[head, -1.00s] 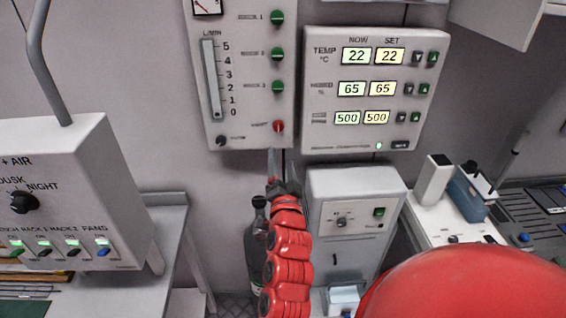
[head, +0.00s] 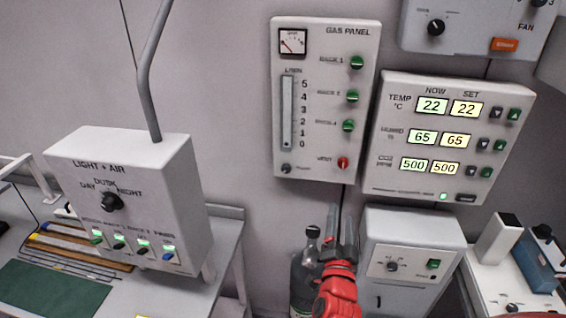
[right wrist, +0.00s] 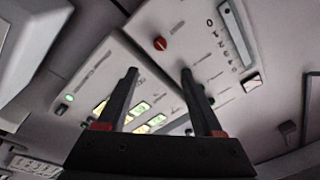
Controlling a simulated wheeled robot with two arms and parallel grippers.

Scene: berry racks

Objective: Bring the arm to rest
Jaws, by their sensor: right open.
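My right arm is red and comes up from the bottom of the head view. Its dark gripper (head: 339,216) points up, open, with nothing between the fingers. It appears below the gas panel (head: 326,40) and between the dark-capped bottle (head: 304,270) and the small white cabinet (head: 412,240). In the right wrist view the two fingers (right wrist: 158,72) stand apart and empty, with the gas panel and the climate panel (right wrist: 88,82) beyond them. My left gripper does not show.
A light and air box (head: 125,170) stands over a bench at left, with a green mat (head: 52,290) on the bench. The climate panel (head: 445,110) hangs beside the gas panel. A white unit with a blue block (head: 537,262) is at right. The wall between box and gas panel is bare.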

